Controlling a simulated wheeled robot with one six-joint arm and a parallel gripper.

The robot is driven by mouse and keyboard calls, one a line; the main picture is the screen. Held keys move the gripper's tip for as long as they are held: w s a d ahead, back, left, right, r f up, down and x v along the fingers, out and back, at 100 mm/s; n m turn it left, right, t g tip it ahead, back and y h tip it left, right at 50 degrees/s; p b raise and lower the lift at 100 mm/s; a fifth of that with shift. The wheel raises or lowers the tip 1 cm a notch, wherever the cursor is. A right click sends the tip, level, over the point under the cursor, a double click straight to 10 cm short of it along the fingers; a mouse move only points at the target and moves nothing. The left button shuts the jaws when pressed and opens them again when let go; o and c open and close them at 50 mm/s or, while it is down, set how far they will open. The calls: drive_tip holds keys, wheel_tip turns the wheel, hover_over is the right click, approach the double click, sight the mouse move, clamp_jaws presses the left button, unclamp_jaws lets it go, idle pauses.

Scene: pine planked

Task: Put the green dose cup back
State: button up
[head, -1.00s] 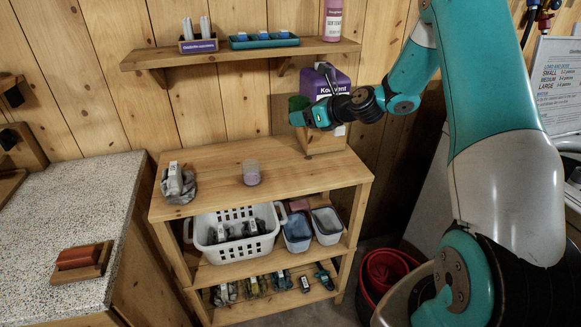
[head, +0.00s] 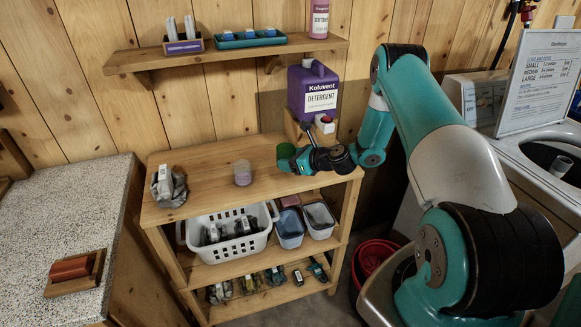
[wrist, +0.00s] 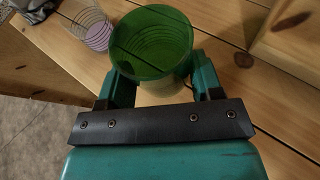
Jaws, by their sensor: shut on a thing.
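The green dose cup (head: 286,150) is a translucent green tumbler, held upright at the right part of the wooden shelf unit's top (head: 205,160). My gripper (head: 289,161) is shut on it from the front right. In the wrist view the fingers (wrist: 160,72) clasp the cup (wrist: 148,40) on both sides, and its open mouth shows faint rings inside. The cup is low over the planks; I cannot tell whether its base touches them. The purple Koluvent detergent jug (head: 312,91) stands behind it on a wooden stand (head: 293,128).
A clear cup with a pinkish-purple bottom (head: 242,174) stands left of the green cup. A grey bundle (head: 169,186) lies at the top's left end. A wall shelf (head: 227,57) hangs above. A white basket (head: 231,242) and bins sit below. Bare planks lie between the cups.

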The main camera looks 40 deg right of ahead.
drive_tip(key=shift+f, duration=1.75)
drive_tip(key=shift+f, duration=0.2)
drive_tip(key=o, duration=1.1)
drive_tip(key=shift+c, duration=0.2)
drive_tip(key=shift+r, duration=0.1)
